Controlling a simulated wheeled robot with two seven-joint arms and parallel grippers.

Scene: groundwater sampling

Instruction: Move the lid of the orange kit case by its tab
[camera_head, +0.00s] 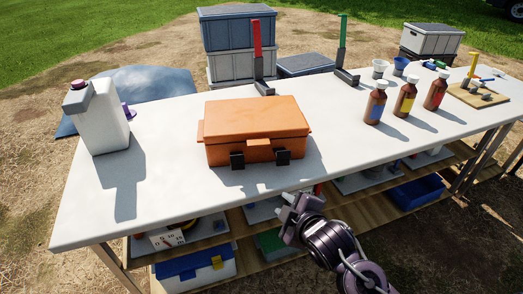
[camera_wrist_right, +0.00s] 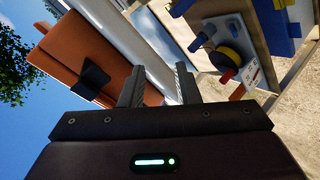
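The orange kit case (camera_head: 255,128) stands on the white table with its lid (camera_head: 256,115) down. An orange tab (camera_head: 259,150) sticks out at the middle of its front, between two black latches (camera_head: 237,160) and (camera_head: 283,157). My right gripper (camera_head: 298,202) is at the table's front edge, in front of and slightly right of the case, apart from it. In the right wrist view the fingers (camera_wrist_right: 160,84) are spread with nothing between them. The case (camera_wrist_right: 85,50) and one black latch (camera_wrist_right: 93,75) show left of them there. My left gripper is not in view.
A white jug (camera_head: 102,118) stands left on the table (camera_head: 165,185). Red (camera_head: 257,50) and green (camera_head: 342,40) upright pieces stand behind the case. Brown bottles (camera_head: 405,97) stand right. A lower shelf (camera_head: 345,215) holds bins. The tabletop between case and bottles is clear.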

